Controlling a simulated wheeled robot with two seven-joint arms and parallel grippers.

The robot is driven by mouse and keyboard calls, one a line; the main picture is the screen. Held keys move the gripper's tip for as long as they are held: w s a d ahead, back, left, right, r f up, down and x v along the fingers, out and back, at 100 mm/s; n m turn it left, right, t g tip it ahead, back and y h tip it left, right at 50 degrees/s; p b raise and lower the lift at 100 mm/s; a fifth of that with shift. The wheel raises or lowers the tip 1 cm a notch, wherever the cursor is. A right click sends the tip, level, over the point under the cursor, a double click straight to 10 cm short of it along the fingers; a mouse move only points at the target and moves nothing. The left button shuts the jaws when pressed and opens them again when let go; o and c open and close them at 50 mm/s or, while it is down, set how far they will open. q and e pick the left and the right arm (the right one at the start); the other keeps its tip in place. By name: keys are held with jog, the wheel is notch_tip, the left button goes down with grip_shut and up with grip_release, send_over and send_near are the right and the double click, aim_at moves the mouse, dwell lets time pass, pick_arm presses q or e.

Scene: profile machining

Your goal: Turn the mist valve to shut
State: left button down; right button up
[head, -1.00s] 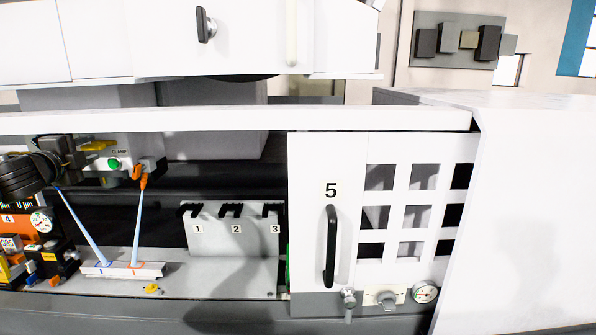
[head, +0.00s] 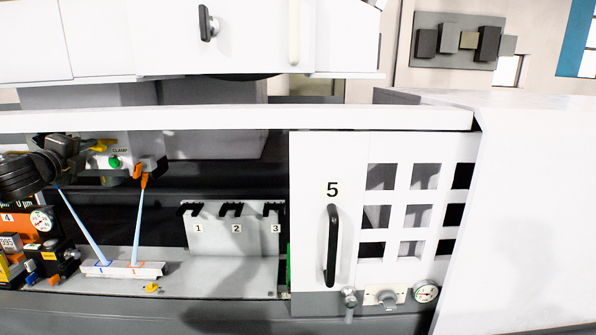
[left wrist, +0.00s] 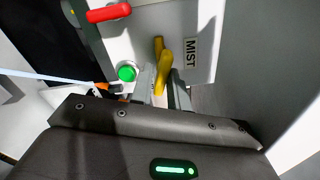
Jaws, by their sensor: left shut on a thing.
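The mist valve has a yellow lever (left wrist: 165,72) beside a MIST label (left wrist: 190,52) in the left wrist view. The yellow lever also shows at the left of the head view (head: 104,145), partly hidden by my gripper. My left gripper (left wrist: 162,88) is shut on the lever, with its grey fingers on either side of it. In the head view the dark left gripper (head: 84,148) reaches the lever from the left. My right gripper is in neither view.
A green button (left wrist: 127,72) and a red handle (left wrist: 108,13) sit close to the lever on the same panel. An orange-tipped blue nozzle line (head: 139,220) runs below the panel. A white door (head: 310,230) marked 5 stands to the right.

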pick_arm(q)
jog(key=shift+a+r, duration=0.15)
jog(key=m, duration=0.4)
jog(key=shift+d+r+m, duration=0.15)
jog(key=shift+d+m, duration=0.05)
jog(key=shift+m, duration=0.2)
jog(key=m, duration=0.4)
jog(key=shift+m, duration=0.3)
